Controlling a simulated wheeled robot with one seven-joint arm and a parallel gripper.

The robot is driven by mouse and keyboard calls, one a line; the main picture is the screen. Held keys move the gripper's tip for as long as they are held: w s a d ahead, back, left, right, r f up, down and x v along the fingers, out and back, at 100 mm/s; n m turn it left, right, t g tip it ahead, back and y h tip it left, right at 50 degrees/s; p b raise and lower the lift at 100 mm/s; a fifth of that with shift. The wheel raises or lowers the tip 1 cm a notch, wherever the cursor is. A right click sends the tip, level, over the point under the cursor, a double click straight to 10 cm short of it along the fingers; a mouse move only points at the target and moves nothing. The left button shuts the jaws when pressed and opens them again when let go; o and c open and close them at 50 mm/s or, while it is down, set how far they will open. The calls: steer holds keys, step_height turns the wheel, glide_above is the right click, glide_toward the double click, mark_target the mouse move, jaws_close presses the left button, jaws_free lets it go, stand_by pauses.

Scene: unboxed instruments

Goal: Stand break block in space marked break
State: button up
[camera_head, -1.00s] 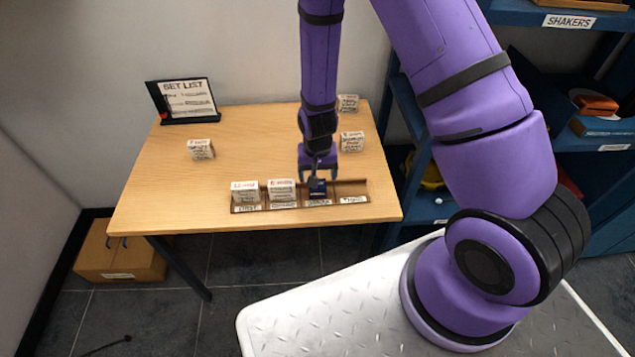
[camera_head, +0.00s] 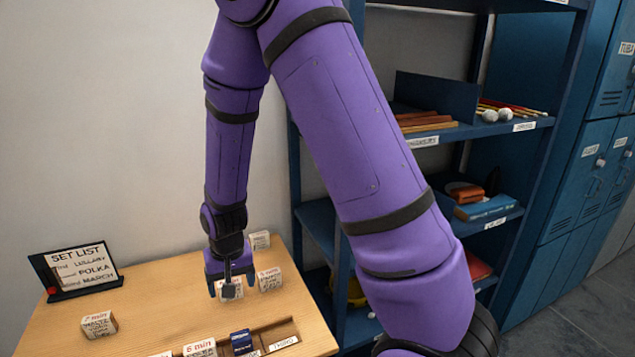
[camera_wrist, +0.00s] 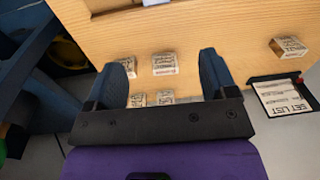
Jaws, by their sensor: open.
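The dark blue block (camera_head: 241,342) sits in the wooden rack (camera_head: 311,336) at the table's front. It is in the compartment between a white block (camera_head: 200,348) and the empty compartment labelled THIRD (camera_head: 283,343). It looks upright, but its writing is too small to read, and the lower front of its compartment is cut off. My gripper (camera_head: 231,288) is open and empty, above and behind the rack, apart from the blue block. A white block (camera_head: 232,291) shows behind its fingers. In the wrist view my gripper's fingers (camera_wrist: 164,78) are spread wide with nothing held.
White blocks stand at the table's right (camera_head: 270,279), back right (camera_head: 260,240) and left (camera_head: 99,324). A set list stand (camera_head: 83,268) is at the back left. Blue shelving (camera_head: 318,225) rises right of the table.

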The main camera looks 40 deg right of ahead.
steer(key=s+d+r+n+t, duration=0.1)
steer(key=s+d+r, duration=0.15)
steer(key=r, duration=0.75)
steer(key=s+d+r+n+t, duration=0.1)
steer(key=s+r, duration=0.3)
steer(key=r, duration=0.6)
steer(key=s+d+r+n+t, duration=0.1)
steer(key=s+d+r, duration=0.3)
steer(key=s+r, duration=0.7)
steer(key=s+t, duration=0.1)
steer(key=s, duration=0.3)
steer(key=shift+s+r+t, duration=0.3)
